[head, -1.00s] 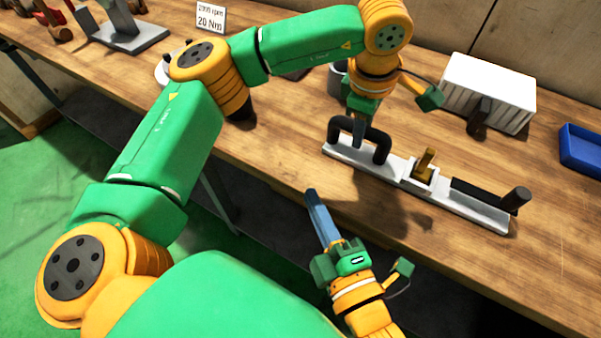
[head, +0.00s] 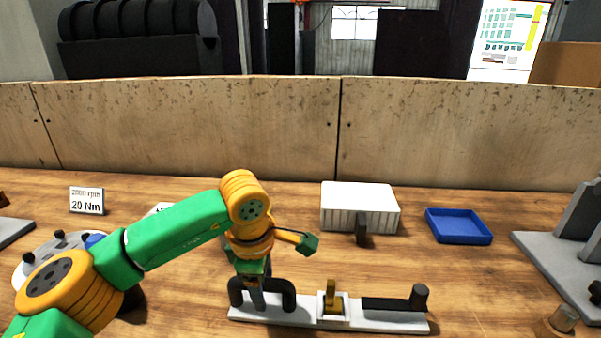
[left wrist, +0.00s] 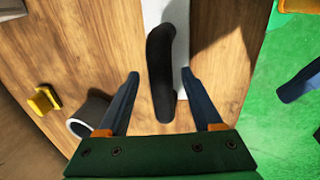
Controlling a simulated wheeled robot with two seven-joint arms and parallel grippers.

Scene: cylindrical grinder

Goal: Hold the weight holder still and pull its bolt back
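The weight holder is a light grey bar (head: 275,316) on the wooden bench, with a black U-shaped handle (head: 289,293) at its left end. A brass piece (head: 331,299) sits mid-bar. The black bolt (head: 385,304) lies along the right part, its upright knob (head: 419,297) at the right end. My left gripper (head: 259,297) reaches down at the handle. In the left wrist view my left gripper (left wrist: 160,73) is open, fingers on either side of the black handle (left wrist: 160,65) with gaps. A finger, apparently my right gripper's (left wrist: 300,80), is cut off there.
Behind the holder stand a white ribbed box (head: 360,207) and a blue tray (head: 459,227). A sign (head: 87,201) stands at the left, and a grey fixture (head: 560,262) at the right. A wooden panel (head: 230,130) closes the back. Bench right of the holder is fairly clear.

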